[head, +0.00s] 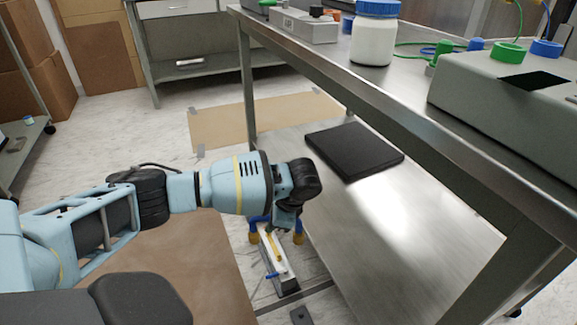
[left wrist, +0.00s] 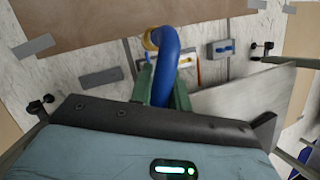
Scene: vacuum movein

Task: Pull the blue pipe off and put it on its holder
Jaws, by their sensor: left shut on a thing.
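The blue pipe (left wrist: 168,55) is curved and stands between the green fingers of my left gripper (left wrist: 163,75) in the left wrist view. A yellow ring (left wrist: 150,40) shows at the pipe's far end. In the head view my left gripper (head: 275,218) points down beside the low shelf and mostly hides the pipe. Blue pipe ends with yellow-brown tips (head: 254,236) show below it. A pale metal fixture (head: 281,268) with a yellow and a blue handle lies below. I cannot tell whether the pipe touches it. My right gripper is not in view. I cannot make out which thing is the holder.
A steel table (head: 400,90) with a lower shelf (head: 400,235) stands to the right. A black slab (head: 353,150) lies on that shelf. On the tabletop are a white jar (head: 374,38) with a blue lid and a grey box (head: 510,90). A brown mat (head: 262,118) covers floor behind.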

